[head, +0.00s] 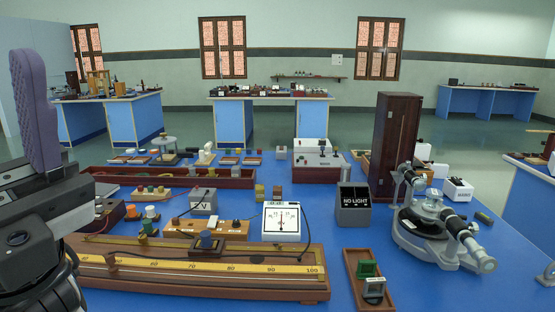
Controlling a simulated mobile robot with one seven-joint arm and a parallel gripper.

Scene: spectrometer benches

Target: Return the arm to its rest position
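My gripper (38,110) is at the left edge of the head view, raised above the near left part of the blue bench. One purple, ridged finger points upward; the other finger is not clearly seen, so I cannot tell how far the jaws are apart. I see nothing held against the visible finger. My dark arm links fill the lower left corner and hide the bench's left side.
The blue bench (424,290) is crowded: a wooden metre-scale board (200,283), a white meter (281,222), a "NO LIGHT" box (353,205), a tall wooden cabinet (394,145), a spectrometer (432,225) and a small wooden tray (367,290). Other benches stand behind.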

